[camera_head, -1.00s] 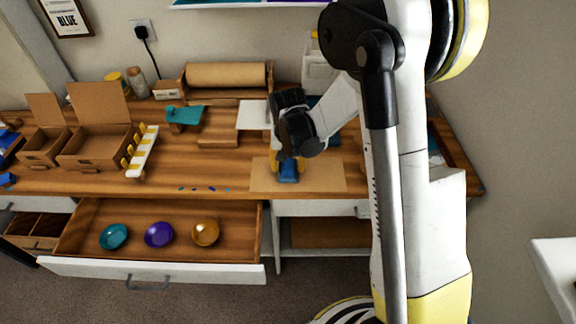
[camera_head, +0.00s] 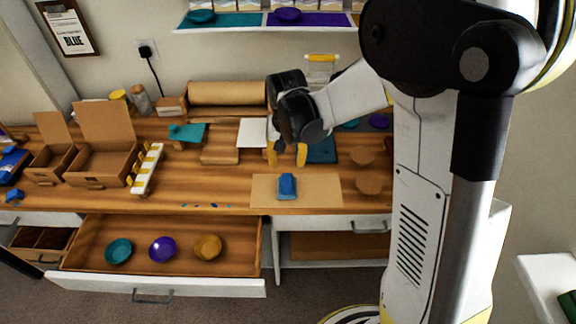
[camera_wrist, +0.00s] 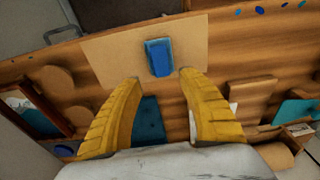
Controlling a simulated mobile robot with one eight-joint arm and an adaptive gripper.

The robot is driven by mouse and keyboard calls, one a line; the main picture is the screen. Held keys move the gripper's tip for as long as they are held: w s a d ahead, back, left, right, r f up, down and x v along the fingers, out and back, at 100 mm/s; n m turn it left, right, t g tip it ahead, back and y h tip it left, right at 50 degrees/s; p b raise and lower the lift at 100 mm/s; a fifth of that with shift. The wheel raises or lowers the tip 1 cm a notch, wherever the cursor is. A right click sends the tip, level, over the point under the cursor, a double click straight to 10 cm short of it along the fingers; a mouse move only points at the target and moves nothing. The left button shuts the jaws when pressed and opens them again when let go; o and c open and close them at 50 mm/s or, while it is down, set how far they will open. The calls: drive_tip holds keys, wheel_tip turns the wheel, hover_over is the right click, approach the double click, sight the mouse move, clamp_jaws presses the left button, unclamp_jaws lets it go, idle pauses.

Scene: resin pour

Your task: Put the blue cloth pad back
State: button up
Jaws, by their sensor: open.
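The blue cloth pad (camera_head: 287,186) lies on a tan paper sheet (camera_head: 325,190) near the front edge of the workbench. It also shows in the wrist view (camera_wrist: 159,57), beyond my fingertips and apart from them. My gripper (camera_head: 287,155) is open and empty, above the bench and behind the pad in the head view. In the wrist view its two yellow fingers (camera_wrist: 160,78) are spread wide with nothing between them.
A dark blue mat (camera_head: 322,150) lies behind the paper. An open drawer (camera_head: 85,240) with teal, purple and orange bowls sticks out below. Cardboard boxes (camera_head: 100,165) and a white rack (camera_head: 147,170) stand at left. Several blue bits lie on the bench's front edge.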

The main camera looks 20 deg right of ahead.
drive_tip(key=s+r+n+t, duration=0.1)
drive_tip(key=s+r+t, duration=0.2)
drive_tip(key=s+r, duration=0.4)
drive_tip(key=s+r+n+t, duration=0.2)
drive_tip(key=s+r, duration=0.5)
drive_tip(key=s, duration=0.4)
drive_tip(key=shift+s+d+n+t, duration=0.25)
drive_tip(key=shift+s+n+t, duration=0.05)
drive_tip(key=shift+t, duration=0.1)
drive_tip(key=shift+r, duration=0.1)
